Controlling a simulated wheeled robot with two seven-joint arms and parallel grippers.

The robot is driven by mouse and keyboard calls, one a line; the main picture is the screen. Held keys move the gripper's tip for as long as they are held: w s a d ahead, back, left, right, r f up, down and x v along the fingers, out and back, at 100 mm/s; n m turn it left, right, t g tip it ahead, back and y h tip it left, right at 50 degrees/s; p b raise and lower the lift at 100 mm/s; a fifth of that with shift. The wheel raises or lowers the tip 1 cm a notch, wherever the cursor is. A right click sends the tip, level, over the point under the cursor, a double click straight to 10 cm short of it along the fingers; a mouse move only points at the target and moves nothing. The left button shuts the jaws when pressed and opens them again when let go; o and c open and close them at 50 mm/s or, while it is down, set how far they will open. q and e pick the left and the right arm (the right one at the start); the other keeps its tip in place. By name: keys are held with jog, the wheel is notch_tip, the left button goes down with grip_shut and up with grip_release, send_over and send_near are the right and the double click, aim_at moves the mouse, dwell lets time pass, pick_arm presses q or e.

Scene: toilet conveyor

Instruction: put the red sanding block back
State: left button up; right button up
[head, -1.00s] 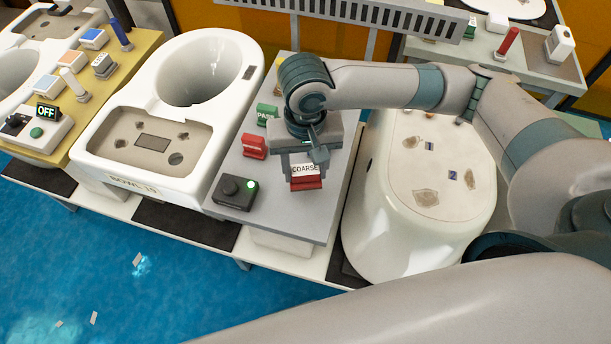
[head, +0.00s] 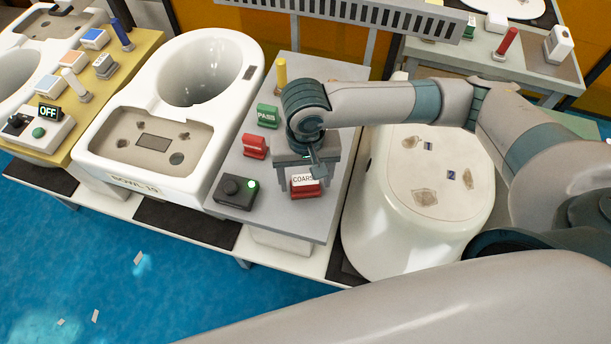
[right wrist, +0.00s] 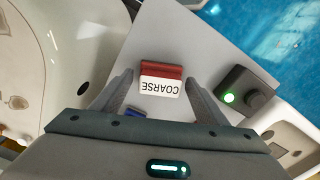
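The red sanding block (head: 306,191), with a white label reading COARSE, is at the front right of the grey panel (head: 292,222). It also shows in the right wrist view (right wrist: 160,72), between and just beyond the fingertips. My right gripper (head: 303,176) is directly over the block. In the right wrist view its fingers (right wrist: 158,80) are spread, with a small gap on each side of the block. The block appears to rest on the panel, but its underside is hidden. My left gripper is not in view.
A smaller red labelled block (head: 254,146), a green PASS block (head: 267,115) and a yellow stick (head: 281,72) stand on the panel. A dark control box (head: 235,192) with a green light is to the left. White ceramic bowls (head: 206,65) (head: 420,225) flank the panel.

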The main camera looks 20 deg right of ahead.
aim_at(305, 179)
dwell(0.3)
jog(key=shift+r, duration=0.65)
notch_tip(305, 179, up, 11)
jog(key=b, duration=0.1)
